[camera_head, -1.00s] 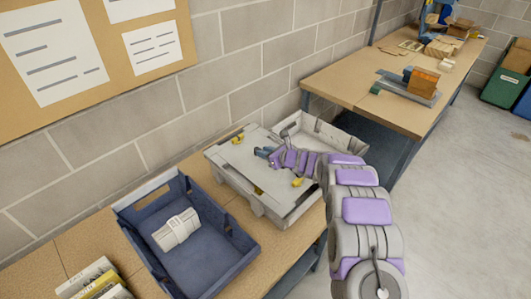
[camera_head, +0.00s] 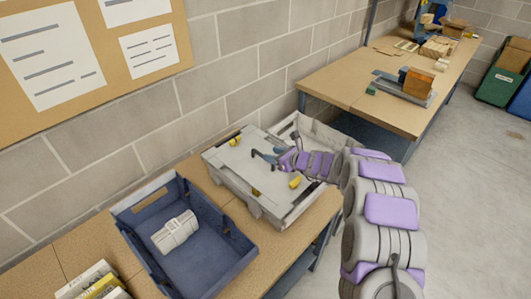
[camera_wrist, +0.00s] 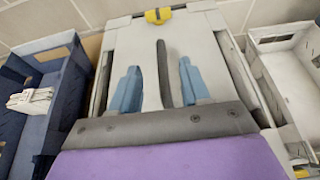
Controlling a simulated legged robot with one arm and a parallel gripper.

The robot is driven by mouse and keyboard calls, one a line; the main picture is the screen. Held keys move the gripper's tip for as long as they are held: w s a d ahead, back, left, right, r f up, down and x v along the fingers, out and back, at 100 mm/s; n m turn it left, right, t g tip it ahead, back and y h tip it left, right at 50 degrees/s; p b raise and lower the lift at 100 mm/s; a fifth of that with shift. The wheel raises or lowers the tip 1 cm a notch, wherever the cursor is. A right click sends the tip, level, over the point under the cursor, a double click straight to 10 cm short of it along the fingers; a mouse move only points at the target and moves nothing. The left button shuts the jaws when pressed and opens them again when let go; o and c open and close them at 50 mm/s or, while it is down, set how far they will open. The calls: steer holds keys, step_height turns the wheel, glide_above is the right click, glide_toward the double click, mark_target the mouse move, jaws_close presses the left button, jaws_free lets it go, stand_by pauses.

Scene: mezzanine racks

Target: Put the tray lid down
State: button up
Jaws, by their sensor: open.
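The tray lid (camera_head: 228,163) is a flat light-grey panel lying on a grey tray (camera_head: 268,208) on the bench; it looks level. It also fills the middle of the wrist view (camera_wrist: 205,45). A dark bar (camera_wrist: 162,70), seemingly the lid's handle, stands out along its middle. My gripper (camera_head: 268,157) is over the lid, with its blue fingers spread. In the wrist view the fingers of my gripper (camera_wrist: 159,88) stand apart on either side of the bar, with gaps on both sides. Whether the lid's near edge is seated is hidden by my wrist.
Yellow clips (camera_head: 295,181) sit on the lid. A blue crate (camera_head: 206,270) holding a white object (camera_head: 174,231) stands to the left. An open grey tray (camera_head: 333,137) stands behind to the right. A second bench (camera_head: 345,85) with boxes is farther back; the floor at right is clear.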

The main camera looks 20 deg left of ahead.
steer(key=v, duration=0.5)
steer(key=shift+s+d+r, duration=0.1)
steer(key=shift+d, duration=0.15)
steer(key=s+d+r+n+g+h, duration=0.1)
steer(key=s+d+r+n+g, duration=0.2)
steer(key=s+r+n, duration=0.6)
steer(key=s+d+r+n+g+h, duration=0.1)
steer(key=s+d+r+n+g, duration=0.3)
steer(key=s, duration=0.8)
steer(key=s+d+n+h, duration=0.9)
steer(key=s+d+h, duration=0.1)
steer(key=s+d, duration=1.6)
steer(key=shift+s+r+n, duration=0.2)
steer(key=shift+s+n, duration=0.1)
steer(key=shift+s, duration=0.9)
steer(key=shift+c, duration=0.2)
